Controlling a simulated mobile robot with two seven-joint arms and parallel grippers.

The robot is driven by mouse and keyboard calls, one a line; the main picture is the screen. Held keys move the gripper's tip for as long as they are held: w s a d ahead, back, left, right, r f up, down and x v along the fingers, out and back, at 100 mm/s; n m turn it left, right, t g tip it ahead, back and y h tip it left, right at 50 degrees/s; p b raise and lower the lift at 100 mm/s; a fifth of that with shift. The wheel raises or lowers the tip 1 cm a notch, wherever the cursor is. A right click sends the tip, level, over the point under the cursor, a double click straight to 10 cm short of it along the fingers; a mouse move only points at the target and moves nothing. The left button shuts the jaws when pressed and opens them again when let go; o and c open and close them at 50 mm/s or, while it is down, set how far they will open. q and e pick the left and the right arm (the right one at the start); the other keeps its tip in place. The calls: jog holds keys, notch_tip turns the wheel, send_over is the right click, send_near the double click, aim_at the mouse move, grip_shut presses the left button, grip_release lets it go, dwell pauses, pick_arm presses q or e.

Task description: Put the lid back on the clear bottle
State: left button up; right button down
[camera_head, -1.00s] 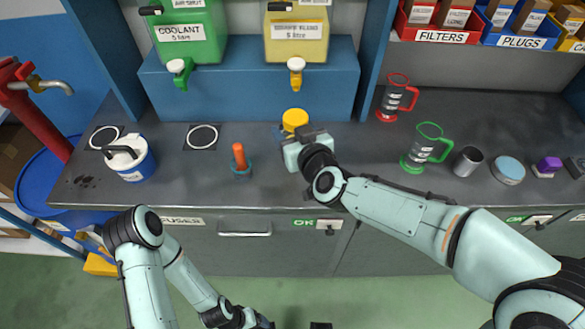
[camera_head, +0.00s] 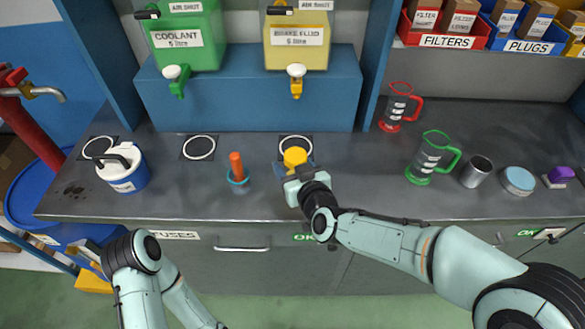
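A yellow round piece (camera_head: 295,157), which looks like a lid, is at the tip of my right gripper (camera_head: 291,172), above the bench in the middle. The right gripper appears closed around it, though its fingers are largely hidden by the piece and the wrist. Something bluish shows beside the fingers, too small to tell. I cannot make out a clear bottle for certain; it may be hidden below the yellow piece. My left arm comes in at the lower left, in front of the bench, and its gripper is outside the picture.
A blue-white can (camera_head: 126,170) is at the left. Red (camera_head: 398,108) and green (camera_head: 430,160) jugs, a metal cup (camera_head: 476,172) and a blue-topped tin (camera_head: 517,180) stand right. Tanks (camera_head: 297,40) are behind.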

dwell(0.3)
jog(key=c, duration=0.7)
grip_release()
jog(key=shift+f, duration=0.2)
jog(key=o, duration=0.5)
jog(key=shift+r, duration=0.1)
jog(key=shift+c, duration=0.2)
jog(key=shift+r, duration=0.15)
jog(key=shift+s+d+r, duration=0.1)
jog(key=shift+s+r, duration=0.05)
jog(key=shift+s, duration=0.05)
jog(key=p+v, duration=0.1)
jog(key=v, duration=1)
jog(key=shift+s, duration=0.3)
